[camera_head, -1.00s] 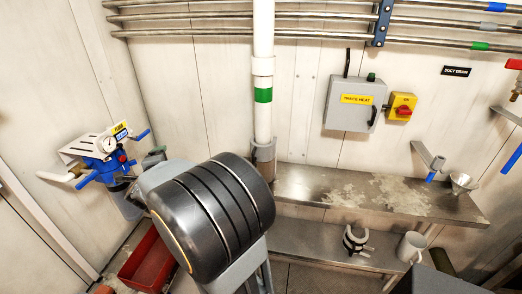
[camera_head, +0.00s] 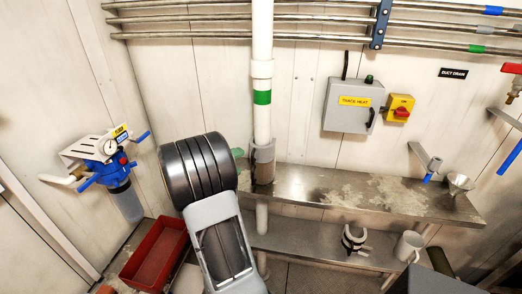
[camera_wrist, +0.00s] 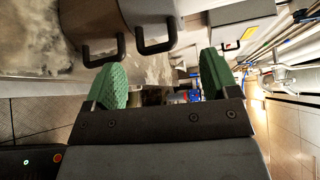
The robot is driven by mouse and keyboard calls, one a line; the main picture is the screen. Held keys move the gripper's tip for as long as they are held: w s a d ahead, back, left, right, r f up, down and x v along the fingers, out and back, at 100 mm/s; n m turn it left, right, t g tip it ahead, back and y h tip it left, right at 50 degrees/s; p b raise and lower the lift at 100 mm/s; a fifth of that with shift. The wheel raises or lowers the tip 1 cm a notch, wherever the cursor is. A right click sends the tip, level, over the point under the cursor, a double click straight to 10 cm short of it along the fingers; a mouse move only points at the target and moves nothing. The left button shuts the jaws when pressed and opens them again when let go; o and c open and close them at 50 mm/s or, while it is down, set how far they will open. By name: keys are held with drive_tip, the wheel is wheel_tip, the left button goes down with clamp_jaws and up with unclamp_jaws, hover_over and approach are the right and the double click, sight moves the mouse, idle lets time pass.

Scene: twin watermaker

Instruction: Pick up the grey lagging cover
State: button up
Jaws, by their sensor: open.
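The grey lagging cover (camera_head: 264,163) sits around the lower part of the white pipe, just above the steel shelf. In the wrist view, grey rounded bodies with black handles, apparently the cover (camera_wrist: 142,12), fill the top edge, partly cut off. My gripper (camera_wrist: 162,78) is open, with its green ridged fingers spread and nothing between them. One handle lies just beyond the gap between the fingertips. In the head view one green fingertip shows left of the cover; my arm hides the rest of the gripper.
The steel shelf (camera_head: 330,190) runs right from the pipe. On the lower shelf are a black-and-white clamp (camera_head: 354,240) and a white mug (camera_head: 408,246). A red tray (camera_head: 155,255) and a blue filter unit (camera_head: 108,165) are at left. A grey trace heat box (camera_head: 352,106) is on the wall.

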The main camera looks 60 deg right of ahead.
sight(256, 151)
drive_tip(key=shift+p+x, duration=0.9)
drive_tip(key=shift+x, duration=2.15)
drive_tip(key=shift+f, duration=0.1)
drive_tip(key=shift+w, duration=0.1)
drive_tip(key=c, duration=1)
drive_tip(key=shift+r, duration=0.5)
drive_tip(key=s+a+b, duration=0.1)
drive_tip(key=a, duration=0.4)
drive_tip(key=s+a+r+b, duration=0.1)
drive_tip(key=s+a, duration=0.1)
drive_tip(key=a, duration=0.4)
drive_tip(key=s+a+r+b, duration=0.1)
drive_tip(key=s+a, duration=0.1)
drive_tip(key=a, duration=0.4)
drive_tip(key=shift+s+a+r+b, duration=0.1)
drive_tip(key=shift+s+r+b, duration=0.15)
drive_tip(key=shift+b, duration=0.15)
